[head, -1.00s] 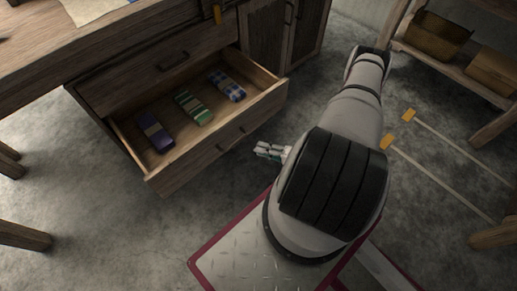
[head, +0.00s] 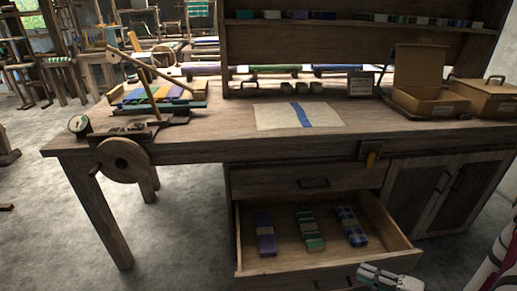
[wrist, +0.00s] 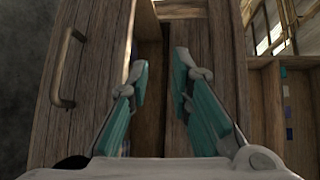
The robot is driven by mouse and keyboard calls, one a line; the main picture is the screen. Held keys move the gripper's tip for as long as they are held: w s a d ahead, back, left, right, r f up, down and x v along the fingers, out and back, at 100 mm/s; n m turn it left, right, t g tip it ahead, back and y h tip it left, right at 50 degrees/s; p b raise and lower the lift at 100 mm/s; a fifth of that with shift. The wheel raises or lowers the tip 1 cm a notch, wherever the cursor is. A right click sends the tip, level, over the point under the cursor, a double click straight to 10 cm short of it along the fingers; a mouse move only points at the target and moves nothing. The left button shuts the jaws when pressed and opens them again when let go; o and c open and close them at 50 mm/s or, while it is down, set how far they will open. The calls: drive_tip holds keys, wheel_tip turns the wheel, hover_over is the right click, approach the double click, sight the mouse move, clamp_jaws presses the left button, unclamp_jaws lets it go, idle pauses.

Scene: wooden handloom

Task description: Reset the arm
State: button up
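My gripper (head: 388,277) is at the lower right in the head view, by the front right corner of an open drawer (head: 330,264). In the wrist view my gripper (wrist: 158,68) has its two teal-sided fingers apart, with nothing held between them. Wooden panels lie beyond the fingers, and a metal handle (wrist: 66,68) is to the left. Most of my arm is out of the head view. Whether the fingers touch the drawer cannot be told.
The drawer holds a purple bundle (head: 265,234), a green striped bundle (head: 309,230) and a blue checked bundle (head: 351,226). The workbench (head: 215,139) above bears a cloth (head: 275,117), a wooden winding device (head: 124,158) and an open cardboard box (head: 421,75).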

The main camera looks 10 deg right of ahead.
drive_tip(key=s+a+r+n+g, duration=0.1)
drive_tip(key=a+r+n+g, duration=0.45)
drive_tip(key=r, duration=0.75)
drive_tip(key=s+a+r+n+g, duration=0.2)
drive_tip(key=a+r+g, duration=0.5)
drive_tip(key=r, duration=0.6)
drive_tip(key=s+a+r+n+g+h, duration=0.2)
drive_tip(key=s+a+r+h, duration=0.35)
drive_tip(key=s+r, duration=0.2)
drive_tip(key=s+d+r+t+h, duration=0.1)
drive_tip(key=s+r+t+h, duration=0.15)
drive_tip(key=s, duration=0.35)
drive_tip(key=s+d+r+t+h, duration=0.1)
drive_tip(key=s+t+h, duration=0.1)
drive_tip(key=s+h, duration=0.3)
wheel_tip(320, 180, up, 22)
drive_tip(key=s+t+y+p, duration=0.1)
drive_tip(key=t+p, duration=0.2)
drive_tip(key=p, duration=1.7)
drive_tip(key=shift+a, duration=0.2)
drive_tip(key=shift+s+d+f+n, duration=0.1)
drive_tip(key=shift+n, duration=0.15)
